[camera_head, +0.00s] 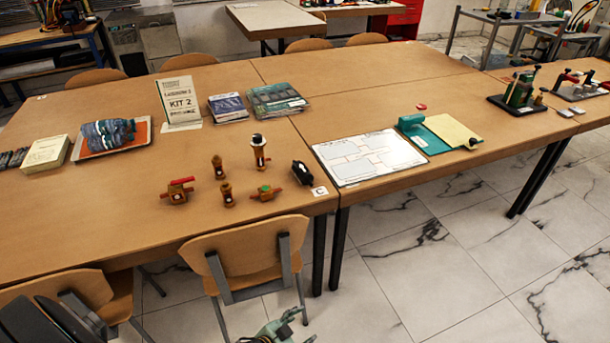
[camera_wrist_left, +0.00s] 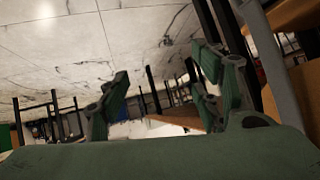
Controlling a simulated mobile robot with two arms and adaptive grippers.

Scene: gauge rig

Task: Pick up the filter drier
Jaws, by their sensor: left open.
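The filter drier looks to be the small black cylinder (camera_head: 302,172) lying at the front right corner of the left table, beside a white card marked C. My left gripper (camera_head: 281,330) is at the bottom edge of the head view, low in front of the table and well apart from the cylinder. In the left wrist view its two green fingers (camera_wrist_left: 160,92) stand wide apart with nothing between them. The cylinder cannot be made out in the wrist view. My right gripper is not in view.
A white board (camera_head: 369,158) lies to the right. A wooden chair (camera_head: 246,252) stands at the table's front edge.

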